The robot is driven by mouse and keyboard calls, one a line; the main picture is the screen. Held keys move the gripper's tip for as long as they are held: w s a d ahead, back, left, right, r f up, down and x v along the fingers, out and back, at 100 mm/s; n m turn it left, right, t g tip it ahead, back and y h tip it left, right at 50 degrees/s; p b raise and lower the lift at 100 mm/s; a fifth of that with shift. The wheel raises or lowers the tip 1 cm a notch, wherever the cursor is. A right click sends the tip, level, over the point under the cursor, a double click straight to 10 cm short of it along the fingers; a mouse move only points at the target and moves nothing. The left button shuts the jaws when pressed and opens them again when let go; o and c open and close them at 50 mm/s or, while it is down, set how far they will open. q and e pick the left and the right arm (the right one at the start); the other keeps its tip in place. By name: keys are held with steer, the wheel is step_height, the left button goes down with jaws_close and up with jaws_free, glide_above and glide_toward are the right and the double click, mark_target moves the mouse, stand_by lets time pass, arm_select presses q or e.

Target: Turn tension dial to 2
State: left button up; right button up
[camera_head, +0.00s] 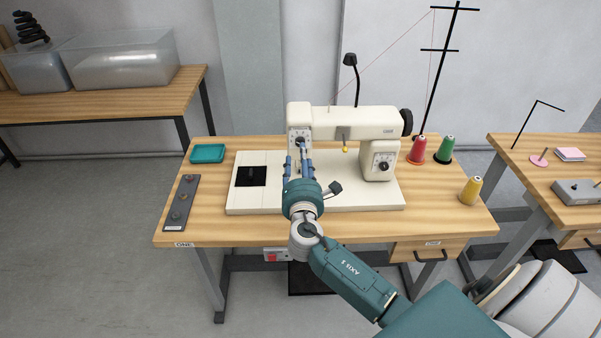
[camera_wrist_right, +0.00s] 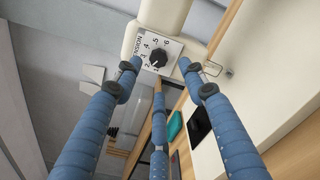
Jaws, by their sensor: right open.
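The tension dial (camera_wrist_right: 158,58) is a dark round knob on a white plate marked TENSION, with numbers around it. It is on the sewing machine's left head, and in the head view the dial (camera_head: 299,141) shows just above my gripper. The exact number its pointer marks is too small to tell. My right gripper (camera_wrist_right: 158,72) has blue fingers, spread open and empty, with their tips around and in front of the dial. I cannot tell whether any tip touches it. In the head view the right gripper (camera_head: 300,158) reaches up to the machine head. My left gripper is not in view.
The cream sewing machine (camera_head: 350,122) stands on a wooden table (camera_head: 270,232). A second dial (camera_head: 383,163) is on its right column. A teal tray (camera_head: 207,153) and a grey plate with knobs (camera_head: 181,203) lie left. Red (camera_head: 417,150), green (camera_head: 445,149) and yellow (camera_head: 470,190) spools stand right.

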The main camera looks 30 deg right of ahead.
steer(key=v, duration=0.6)
steer(key=shift+s+a, duration=0.25)
steer(key=shift+f, duration=0.1)
